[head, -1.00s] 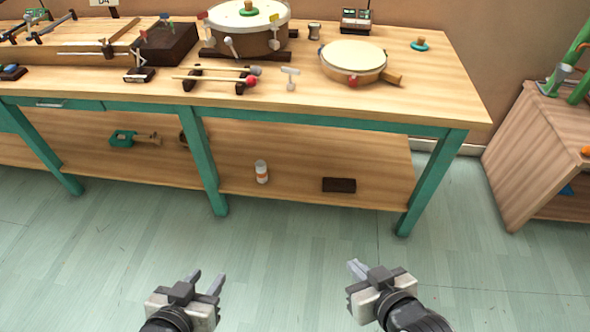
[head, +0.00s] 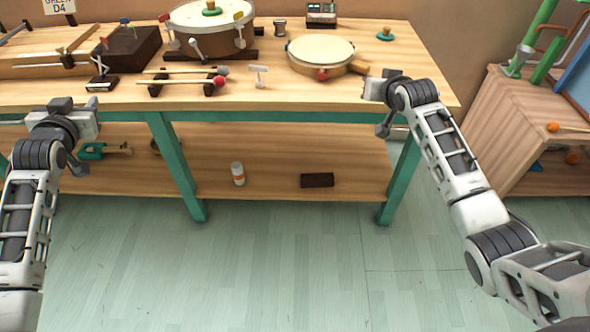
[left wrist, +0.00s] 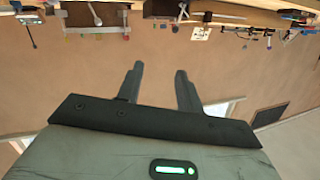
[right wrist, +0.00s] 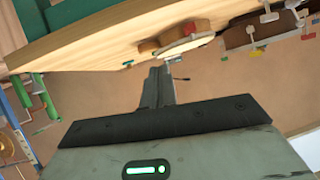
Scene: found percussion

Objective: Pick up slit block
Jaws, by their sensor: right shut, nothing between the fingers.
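A small dark brown block (head: 317,180) lies on the lower shelf, right of a white bottle; no slit can be made out at this size. A larger dark brown box (head: 128,48) stands on the bench top at left; I cannot tell which is the slit block. My left gripper (head: 62,112) is raised before the bench's left part. Its two fingers are spread and empty in the left wrist view (left wrist: 158,70). My right gripper (head: 374,89) is at the bench's front edge at right, above and right of the shelf block. Its fingers are together and empty in the right wrist view (right wrist: 164,72).
The bench top (head: 420,60) holds a large drum (head: 210,28), a round frame drum (head: 321,56), and mallets on a rack (head: 185,82). A white bottle (head: 238,173) stands on the lower shelf (head: 275,160). A wooden cabinet (head: 505,140) is at right. The floor in front is clear.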

